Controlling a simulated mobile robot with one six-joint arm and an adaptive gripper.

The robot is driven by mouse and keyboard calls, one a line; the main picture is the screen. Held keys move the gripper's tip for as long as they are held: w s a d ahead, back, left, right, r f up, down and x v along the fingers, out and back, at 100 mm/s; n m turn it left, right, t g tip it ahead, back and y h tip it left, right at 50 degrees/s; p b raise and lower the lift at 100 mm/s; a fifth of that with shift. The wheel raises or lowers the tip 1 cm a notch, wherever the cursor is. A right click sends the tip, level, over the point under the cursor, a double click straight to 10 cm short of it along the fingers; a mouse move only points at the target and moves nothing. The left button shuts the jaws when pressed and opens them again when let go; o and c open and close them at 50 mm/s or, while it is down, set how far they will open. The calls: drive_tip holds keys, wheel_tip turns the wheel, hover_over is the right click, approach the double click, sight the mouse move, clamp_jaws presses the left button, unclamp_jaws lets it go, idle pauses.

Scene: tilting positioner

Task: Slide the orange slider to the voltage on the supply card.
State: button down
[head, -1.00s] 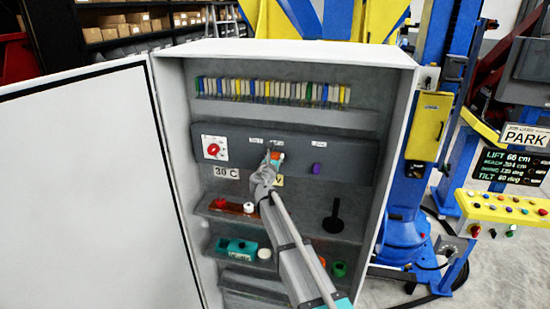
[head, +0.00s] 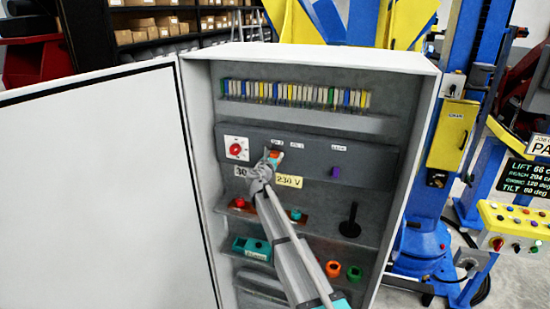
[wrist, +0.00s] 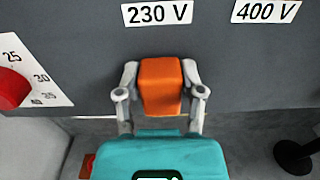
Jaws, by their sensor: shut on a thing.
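The orange slider (wrist: 161,84) sits on the dark panel (wrist: 225,80), below the white 230 V label (wrist: 157,13). The 400 V label (wrist: 266,11) is farther right. My gripper (wrist: 160,92) is shut on the slider, with one finger on each side. In the head view, the slider (head: 274,155) shows at the tip of my gripper (head: 269,160), on the upper panel of the cabinet. The yellow supply card (head: 289,181) reads 230 V and is just below and right of my gripper. The slot behind the slider is hidden.
A red dial (head: 236,149) is left of the slider and a purple knob (head: 336,172) is right. A black lever (head: 350,222) stands lower right. My arm crosses the lower shelves. The open cabinet door (head: 100,190) is on the left.

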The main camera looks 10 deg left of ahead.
drive_tip(key=shift+a, duration=0.3)
drive_tip(key=shift+c, duration=1)
unclamp_jaws()
drive_tip(key=shift+a, duration=0.1)
drive_tip(key=shift+d, duration=0.2)
drive_tip(key=shift+s, duration=0.15)
drive_tip(key=s+a, duration=0.1)
drive_tip(key=s, duration=1)
drive_tip(key=shift+s+a, duration=0.35)
